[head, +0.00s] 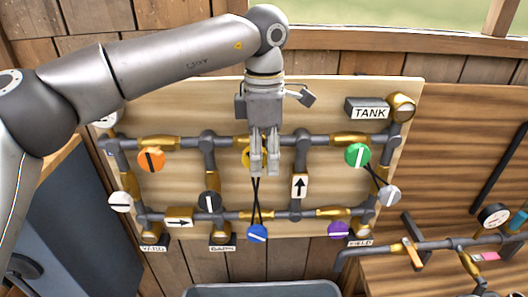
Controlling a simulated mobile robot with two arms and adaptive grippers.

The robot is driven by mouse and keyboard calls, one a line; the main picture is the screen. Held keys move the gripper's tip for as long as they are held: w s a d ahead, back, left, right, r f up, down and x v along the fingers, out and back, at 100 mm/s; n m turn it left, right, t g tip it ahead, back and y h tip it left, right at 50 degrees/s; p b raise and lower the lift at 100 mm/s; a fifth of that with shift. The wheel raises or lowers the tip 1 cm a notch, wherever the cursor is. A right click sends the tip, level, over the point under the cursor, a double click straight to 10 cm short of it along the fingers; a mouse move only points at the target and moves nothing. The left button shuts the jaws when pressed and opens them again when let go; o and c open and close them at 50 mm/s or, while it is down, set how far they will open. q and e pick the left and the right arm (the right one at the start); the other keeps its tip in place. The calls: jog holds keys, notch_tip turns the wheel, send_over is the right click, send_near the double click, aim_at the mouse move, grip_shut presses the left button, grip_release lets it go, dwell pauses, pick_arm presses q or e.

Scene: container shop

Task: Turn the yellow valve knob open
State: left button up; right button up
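The yellow valve knob (246,157) is in the head view, on the upper pipe of the light wooden board. It is mostly hidden behind my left gripper; only a sliver of its left side shows. My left gripper (264,170) points down in front of it. Its two fingers are close together with a narrow gap. I cannot tell whether they touch or hold the knob. The knob's turn position is hidden. My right gripper is not in view.
The board also carries orange (151,160), green (357,155), blue (257,233) and purple (338,230) knobs. Black and white knobs sit on it too. Two thin dark rods cross below my gripper. A grey bin (262,290) stands below; more pipework (430,247) is at right.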

pick_arm(q)
jog(key=shift+c, duration=0.5)
grip_shut()
jog(key=shift+h+b, duration=0.3)
jog(key=shift+b, duration=0.35)
jog(key=h+b, duration=0.3)
jog(key=b, duration=0.1)
jog(key=h+b, duration=0.2)
jog(key=b, duration=0.2)
jog(key=a+h+b, duration=0.1)
jog(key=h+b, duration=0.2)
jog(key=b, duration=0.1)
jog(key=shift+r+h+b, duration=0.25)
jog(key=shift+h+b, duration=0.05)
jog(key=shift+a+r+h+b, duration=0.1)
jog(key=shift+r+h+b, duration=0.25)
jog(key=shift+h+b, duration=0.65)
jog(key=shift+o, duration=0.5)
grip_release()
